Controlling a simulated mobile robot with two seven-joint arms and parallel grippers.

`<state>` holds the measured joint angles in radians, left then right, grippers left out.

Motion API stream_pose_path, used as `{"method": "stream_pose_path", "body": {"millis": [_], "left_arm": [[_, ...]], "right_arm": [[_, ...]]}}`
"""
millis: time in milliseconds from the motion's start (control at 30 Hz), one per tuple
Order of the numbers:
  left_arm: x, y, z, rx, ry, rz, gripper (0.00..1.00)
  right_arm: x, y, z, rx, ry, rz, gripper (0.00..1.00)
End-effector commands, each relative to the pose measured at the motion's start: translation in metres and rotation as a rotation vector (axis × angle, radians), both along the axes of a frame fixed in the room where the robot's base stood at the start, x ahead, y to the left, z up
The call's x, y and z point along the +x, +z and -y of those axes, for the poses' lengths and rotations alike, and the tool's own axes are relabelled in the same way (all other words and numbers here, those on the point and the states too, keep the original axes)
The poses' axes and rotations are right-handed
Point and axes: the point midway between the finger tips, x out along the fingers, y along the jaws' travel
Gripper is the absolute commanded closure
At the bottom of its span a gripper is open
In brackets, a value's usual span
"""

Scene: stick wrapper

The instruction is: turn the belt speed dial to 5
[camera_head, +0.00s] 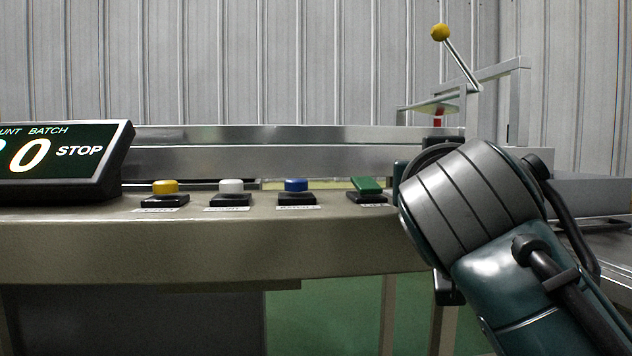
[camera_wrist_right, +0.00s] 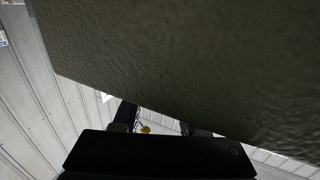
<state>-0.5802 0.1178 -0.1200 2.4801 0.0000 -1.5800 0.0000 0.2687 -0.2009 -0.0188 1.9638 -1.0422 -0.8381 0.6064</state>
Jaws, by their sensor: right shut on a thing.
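My right arm (camera_head: 480,200) comes in from the right and covers the right end of the console (camera_head: 220,245) in the head view. My right gripper (camera_wrist_right: 160,125) shows in the right wrist view, with its two dark fingers apart and their tips up against the edge of a dark brown panel (camera_wrist_right: 190,60). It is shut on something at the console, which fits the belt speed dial. The dial, its pointer and its numbers are hidden in both views, so its setting cannot be read. My left gripper is not in view.
Yellow (camera_head: 165,187), white (camera_head: 231,186), blue (camera_head: 296,185) and green (camera_head: 366,185) controls line the console top. A tilted display (camera_head: 65,160) reading STOP stands at the left. A lever with a yellow ball (camera_head: 440,33) rises behind my right arm.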

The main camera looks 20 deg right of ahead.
Motion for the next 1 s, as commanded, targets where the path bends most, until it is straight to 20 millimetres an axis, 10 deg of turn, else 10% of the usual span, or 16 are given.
{"method": "stream_pose_path", "body": {"millis": [367, 400, 600, 1000], "left_arm": [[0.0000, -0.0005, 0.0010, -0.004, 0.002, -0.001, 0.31], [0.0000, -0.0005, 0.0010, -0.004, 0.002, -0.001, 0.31], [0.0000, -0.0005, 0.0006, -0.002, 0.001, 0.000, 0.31], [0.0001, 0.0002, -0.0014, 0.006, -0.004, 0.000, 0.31]], "right_arm": [[0.0002, 0.0006, 0.0001, -0.001, -0.005, 0.001, 1.00], [0.0002, 0.0006, 0.0001, -0.001, -0.005, 0.001, 0.56], [0.0002, 0.0005, 0.0001, -0.001, -0.004, 0.001, 0.34], [0.0010, 0.0006, 0.0018, 0.000, -0.003, 0.000, 0.29]]}}
